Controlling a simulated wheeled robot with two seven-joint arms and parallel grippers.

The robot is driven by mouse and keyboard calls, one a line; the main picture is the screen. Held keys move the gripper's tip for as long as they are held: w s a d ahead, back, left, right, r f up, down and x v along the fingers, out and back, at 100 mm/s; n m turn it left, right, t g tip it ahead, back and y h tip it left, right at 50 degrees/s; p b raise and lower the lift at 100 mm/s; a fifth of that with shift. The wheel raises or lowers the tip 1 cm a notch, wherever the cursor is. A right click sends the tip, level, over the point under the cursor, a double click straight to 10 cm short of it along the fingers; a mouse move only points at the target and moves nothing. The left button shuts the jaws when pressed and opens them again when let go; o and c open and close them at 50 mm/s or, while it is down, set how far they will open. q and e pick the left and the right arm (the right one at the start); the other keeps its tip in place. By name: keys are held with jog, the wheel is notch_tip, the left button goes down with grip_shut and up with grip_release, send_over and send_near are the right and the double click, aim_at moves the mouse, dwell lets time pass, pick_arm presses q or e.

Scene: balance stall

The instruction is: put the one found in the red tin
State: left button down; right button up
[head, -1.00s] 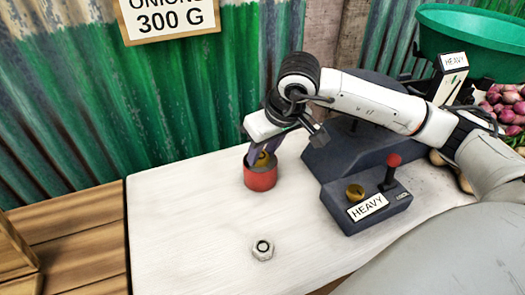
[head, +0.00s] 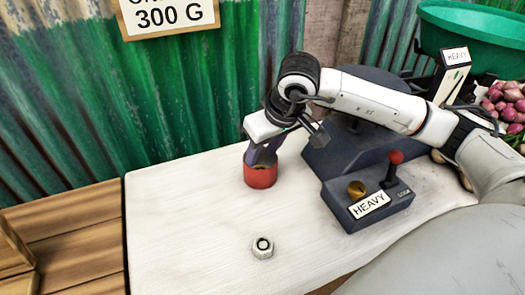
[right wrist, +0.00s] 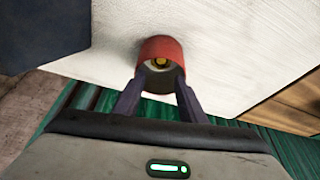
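The red tin (head: 260,178) stands upright on the white table. In the right wrist view the tin (right wrist: 160,47) shows its open mouth, with a small brass-coloured piece (right wrist: 160,62) inside. My right gripper (head: 262,160) is at the tin's mouth and hides most of it in the head view. In the right wrist view its fingers (right wrist: 159,84) are apart, one on each side of the mouth, with nothing gripped between them. Whether they touch the rim I cannot tell. A steel hex nut (head: 262,248) lies on the table in front of the tin. My left gripper is out of view.
A dark balance base (head: 350,150) stands right of the tin. Its front box carries a HEAVY label (head: 369,205), a brass knob-like piece (head: 356,190) and a red-topped lever (head: 392,168). A green pan (head: 470,35) and onions (head: 505,100) are behind. The table's left part is clear.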

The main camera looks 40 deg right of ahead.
jog(key=shift+r, duration=0.35)
jog(key=p+v, duration=0.2)
jog(key=v, duration=1)
jog(key=shift+r, duration=0.3)
